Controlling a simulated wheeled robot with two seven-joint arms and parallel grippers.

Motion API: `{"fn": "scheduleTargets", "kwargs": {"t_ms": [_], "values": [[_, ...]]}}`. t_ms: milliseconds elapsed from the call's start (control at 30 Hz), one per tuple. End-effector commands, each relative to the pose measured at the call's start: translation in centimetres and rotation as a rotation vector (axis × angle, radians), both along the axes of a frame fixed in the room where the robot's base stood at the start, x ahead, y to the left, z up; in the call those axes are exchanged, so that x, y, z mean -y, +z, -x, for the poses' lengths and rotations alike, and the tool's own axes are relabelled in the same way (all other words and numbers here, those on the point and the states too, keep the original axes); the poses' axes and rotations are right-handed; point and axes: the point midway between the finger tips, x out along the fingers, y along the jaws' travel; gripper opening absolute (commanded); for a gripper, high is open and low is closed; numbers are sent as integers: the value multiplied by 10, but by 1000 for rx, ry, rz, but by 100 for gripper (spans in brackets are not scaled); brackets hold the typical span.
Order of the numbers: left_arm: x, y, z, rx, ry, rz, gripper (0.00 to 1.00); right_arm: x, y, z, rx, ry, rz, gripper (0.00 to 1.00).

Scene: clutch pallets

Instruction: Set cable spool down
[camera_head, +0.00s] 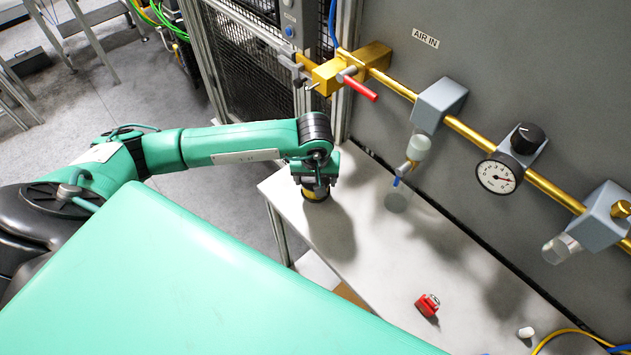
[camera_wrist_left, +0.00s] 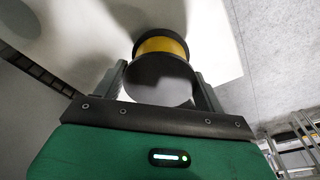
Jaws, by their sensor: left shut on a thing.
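The cable spool (camera_wrist_left: 163,47) has dark flanges and a yellow winding. In the left wrist view it sits between the two fingers of my left gripper (camera_wrist_left: 160,85), which is shut on it. In the head view the spool (camera_head: 316,191) shows below my left gripper (camera_head: 315,180), over the near left end of the white table (camera_head: 370,240). Whether the spool touches the table top is hard to tell. My right gripper is not in view.
A red padlock-like object (camera_head: 427,305) and a small white piece (camera_head: 526,333) lie farther right on the table. A grey panel with a yellow pipe, a red-handled valve (camera_head: 360,88) and a gauge (camera_head: 497,176) stands behind. The table's middle is clear.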

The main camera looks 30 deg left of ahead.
Motion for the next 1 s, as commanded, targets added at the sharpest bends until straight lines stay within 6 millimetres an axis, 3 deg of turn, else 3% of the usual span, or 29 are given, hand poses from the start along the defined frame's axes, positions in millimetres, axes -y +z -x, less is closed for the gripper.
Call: {"fn": "scheduleTargets", "kwargs": {"t_ms": [200, 533, 567, 667, 1000], "values": [[0, -27, 1, -2, 0, 1, 40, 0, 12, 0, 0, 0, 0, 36], [0, -32, 0, 0, -1, 1, 40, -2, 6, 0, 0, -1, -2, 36], [0, -32, 0, -1, -1, 0, 74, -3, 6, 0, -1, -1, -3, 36], [0, -31, 0, -1, 0, 0, 93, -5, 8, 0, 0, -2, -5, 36], [0, -29, 0, -1, 0, 0, 93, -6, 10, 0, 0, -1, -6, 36]]}}
